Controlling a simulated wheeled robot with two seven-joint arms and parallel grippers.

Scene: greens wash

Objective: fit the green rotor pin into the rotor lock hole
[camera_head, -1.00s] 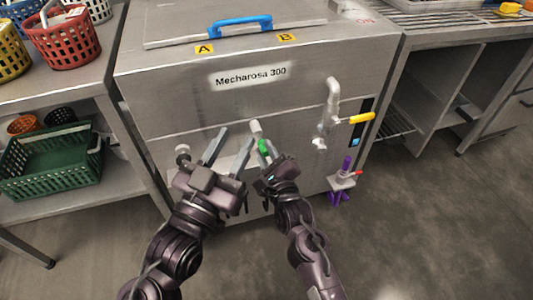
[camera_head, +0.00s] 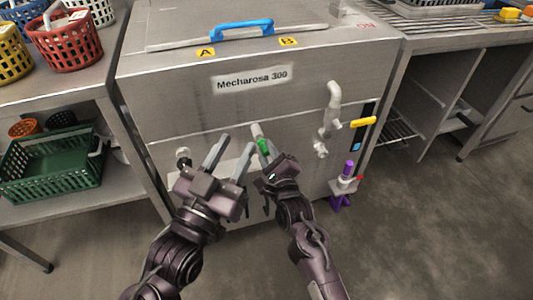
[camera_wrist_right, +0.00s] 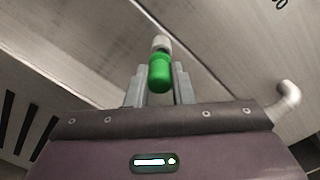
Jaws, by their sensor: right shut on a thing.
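The green rotor pin (camera_head: 263,146) is between the fingers of my right gripper (camera_head: 265,153), which is shut on it in front of the machine's lower front panel. In the right wrist view the green pin (camera_wrist_right: 160,72) stands out beyond the fingertips, with a pale cylindrical piece at its far end against the metal panel. I cannot tell whether that pale piece is part of the pin or a fitting on the machine. The rotor lock hole cannot be made out. My left gripper (camera_head: 229,155) is open and empty, just left of the right one.
The steel Mecharosa 300 machine (camera_head: 185,85) fills the middle, with a blue handle (camera_head: 241,29) on top. A pipe with a yellow lever (camera_head: 363,122) and a purple fitting (camera_head: 340,202) stick out at right. A round knob (camera_head: 183,156) is left of my left gripper.

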